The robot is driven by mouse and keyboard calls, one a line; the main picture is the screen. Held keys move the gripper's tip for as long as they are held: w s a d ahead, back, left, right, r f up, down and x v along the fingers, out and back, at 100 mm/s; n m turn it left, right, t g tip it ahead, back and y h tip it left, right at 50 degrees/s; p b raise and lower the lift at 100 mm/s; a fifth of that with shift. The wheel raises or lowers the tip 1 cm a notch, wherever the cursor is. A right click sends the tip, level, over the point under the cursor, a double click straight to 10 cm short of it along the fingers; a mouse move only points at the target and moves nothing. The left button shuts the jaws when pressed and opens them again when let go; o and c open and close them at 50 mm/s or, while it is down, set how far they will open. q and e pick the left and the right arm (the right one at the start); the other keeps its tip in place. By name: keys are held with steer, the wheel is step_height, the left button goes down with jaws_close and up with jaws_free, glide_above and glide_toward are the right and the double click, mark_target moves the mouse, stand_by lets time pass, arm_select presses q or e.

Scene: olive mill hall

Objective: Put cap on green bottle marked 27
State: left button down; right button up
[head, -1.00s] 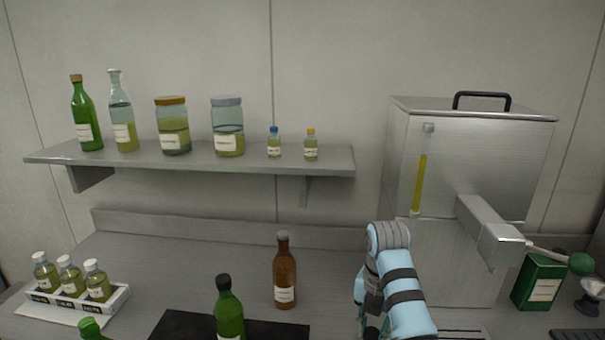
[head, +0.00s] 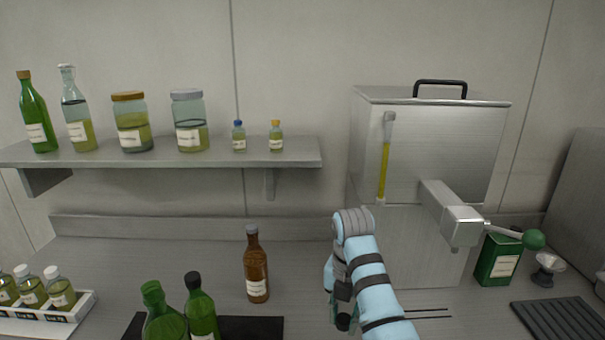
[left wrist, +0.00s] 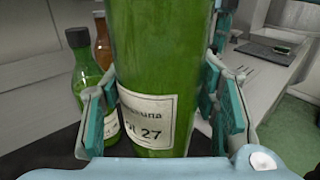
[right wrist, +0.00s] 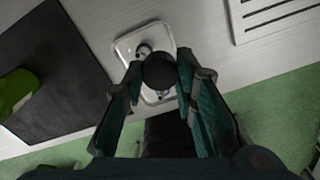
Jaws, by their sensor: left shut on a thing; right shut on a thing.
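The green bottle marked 27 (left wrist: 150,75) is upright between the fingers of my left gripper (left wrist: 160,110), which is shut on it; its label shows in the left wrist view. In the head view, its uncapped neck (head: 153,291) rises at the bottom edge, beside a black-capped green bottle (head: 201,312); my left gripper is out of sight there. My right gripper (right wrist: 158,75) is shut on a round black cap (right wrist: 160,71), above a small clear tray (right wrist: 127,45). In the head view, my right gripper (head: 343,322) is low, right of the brown bottle.
A brown bottle (head: 256,270) stands behind the dark mat (head: 262,328). A rack of small bottles (head: 80,305) is at the left. A steel tank (head: 425,150) with a lever arm stands behind my right arm. A green tin (head: 497,262) is further right.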

arm_select(q)
steer(key=s+d+r+m+g+h, duration=0.1)
steer(key=s, duration=0.1)
steer(key=s+d+r+m+g+h, duration=0.1)
steer(key=d+m+g+h, duration=0.1)
steer(key=shift+s+d+r+g, duration=0.2)
steer(key=shift+s+d+g, duration=0.1)
steer(key=shift+s, duration=0.05)
steer(key=shift+d, duration=0.1)
steer(key=w+d+f+m+g+h, duration=0.1)
steer(key=d+m+g+h, duration=0.2)
steer(key=d+m+g, duration=0.5)
steer(key=shift+d+f+g+h, duration=0.35)
steer(key=shift+d+g, duration=1.65)
steer(key=shift+d, duration=0.6)
steer(key=shift+w, duration=0.1)
